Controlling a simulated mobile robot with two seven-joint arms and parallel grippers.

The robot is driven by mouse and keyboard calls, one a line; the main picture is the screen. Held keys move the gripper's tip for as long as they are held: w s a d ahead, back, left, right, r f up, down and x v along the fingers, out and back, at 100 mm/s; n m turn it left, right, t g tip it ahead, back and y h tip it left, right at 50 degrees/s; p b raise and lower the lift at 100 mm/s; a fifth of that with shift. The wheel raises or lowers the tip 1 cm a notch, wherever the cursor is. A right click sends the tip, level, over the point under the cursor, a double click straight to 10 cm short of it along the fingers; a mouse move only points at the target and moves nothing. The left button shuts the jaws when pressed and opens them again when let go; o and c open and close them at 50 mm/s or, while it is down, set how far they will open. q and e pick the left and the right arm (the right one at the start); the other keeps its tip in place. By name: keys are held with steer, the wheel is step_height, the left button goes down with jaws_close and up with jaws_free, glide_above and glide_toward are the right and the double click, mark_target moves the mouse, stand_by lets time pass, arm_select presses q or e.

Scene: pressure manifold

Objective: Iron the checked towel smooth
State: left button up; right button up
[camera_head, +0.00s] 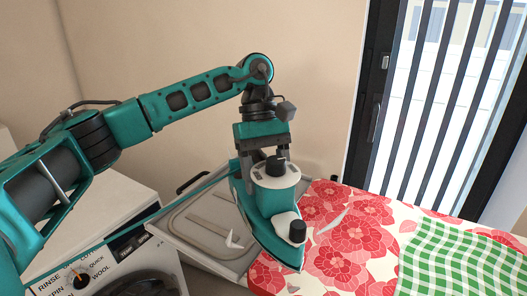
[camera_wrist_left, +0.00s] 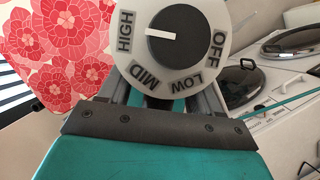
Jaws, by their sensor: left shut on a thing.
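The checked towel (camera_head: 455,262), green and white, lies on the floral ironing board (camera_head: 345,240) at the right. Its upper edge looks wavy, and the picture edge cuts it off. My left gripper (camera_head: 276,152) is shut on the teal iron (camera_head: 272,215), by its top. The iron is over the grey rest and the board's left end, apart from the towel. I cannot tell whether its sole touches anything. In the left wrist view, the iron's dial (camera_wrist_left: 173,35) has its white mark pointing toward HIGH. My right gripper is not in view.
A grey metal rest (camera_head: 193,222) adjoins the board's left end. A white washing machine (camera_head: 110,250) stands at the left, and a teal cord runs past it. A barred glass door (camera_head: 450,100) is behind the board.

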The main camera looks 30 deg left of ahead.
mark_target(263, 211)
arm_select(q)
steer(key=s+f+m+y, duration=0.1)
steer(key=m, duration=0.1)
steer(key=s+d+f+m+y, duration=0.1)
steer(key=s+m, duration=0.1)
steer(key=m, duration=0.1)
steer(key=s+d+f+m+g, duration=0.1)
steer(key=s+m, duration=0.1)
steer(key=shift+s+f+m+y, duration=0.25)
steer(key=shift+f+m+y, duration=0.05)
steer(key=shift+m+y, duration=0.1)
steer(key=shift+s+f+m+y, duration=0.3)
steer(key=shift+s+f+m, duration=0.1)
steer(key=shift+s+m, duration=0.35)
steer(key=shift+d, duration=0.15)
